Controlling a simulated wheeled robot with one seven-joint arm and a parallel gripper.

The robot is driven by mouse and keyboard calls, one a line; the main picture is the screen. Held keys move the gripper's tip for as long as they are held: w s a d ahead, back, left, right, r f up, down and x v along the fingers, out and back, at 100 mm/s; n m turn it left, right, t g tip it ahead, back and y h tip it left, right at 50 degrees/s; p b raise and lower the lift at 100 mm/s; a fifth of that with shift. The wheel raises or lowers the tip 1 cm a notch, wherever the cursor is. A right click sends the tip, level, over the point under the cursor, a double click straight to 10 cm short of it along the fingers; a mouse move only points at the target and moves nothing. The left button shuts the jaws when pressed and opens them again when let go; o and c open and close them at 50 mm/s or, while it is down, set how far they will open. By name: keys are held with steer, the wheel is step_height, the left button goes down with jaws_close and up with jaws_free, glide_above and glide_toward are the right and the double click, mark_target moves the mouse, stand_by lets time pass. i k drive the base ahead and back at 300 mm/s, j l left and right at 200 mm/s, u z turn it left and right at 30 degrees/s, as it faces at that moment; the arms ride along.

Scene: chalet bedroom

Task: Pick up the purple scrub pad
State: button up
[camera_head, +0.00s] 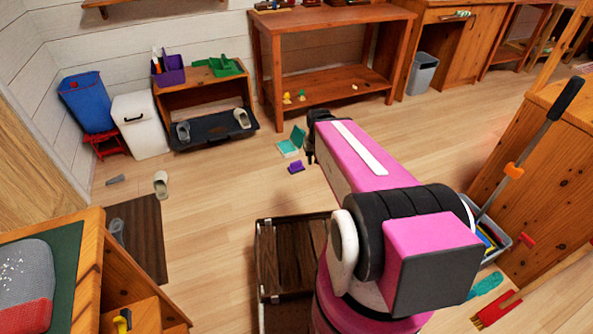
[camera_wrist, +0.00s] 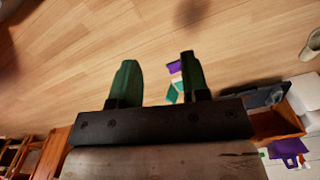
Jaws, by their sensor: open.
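The purple scrub pad (camera_head: 296,167) lies on the wooden floor in front of a teal and white item (camera_head: 290,147). It shows small in the wrist view (camera_wrist: 174,67), partly beside the right finger. My gripper (camera_wrist: 158,72) is open, with nothing between its two dark green fingers. In the head view, my gripper (camera_head: 311,156) is at the far end of my pink arm, held above the floor just right of the pad in the picture. The fingers are mostly hidden behind the arm there.
A low wooden shelf (camera_head: 200,98) with shoes on a dark tray, a white bin (camera_head: 139,125) and a blue bin (camera_head: 87,100) stand at the back left. A wooden table (camera_head: 330,20) stands behind. A dark wooden crate (camera_head: 282,235) is close by my arm.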

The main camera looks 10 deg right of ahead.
mark_target(295, 167)
steer(key=i+j, duration=0.1)
steer(key=i, duration=0.4)
steer(key=i+j+z, duration=0.1)
steer(key=i, duration=0.4)
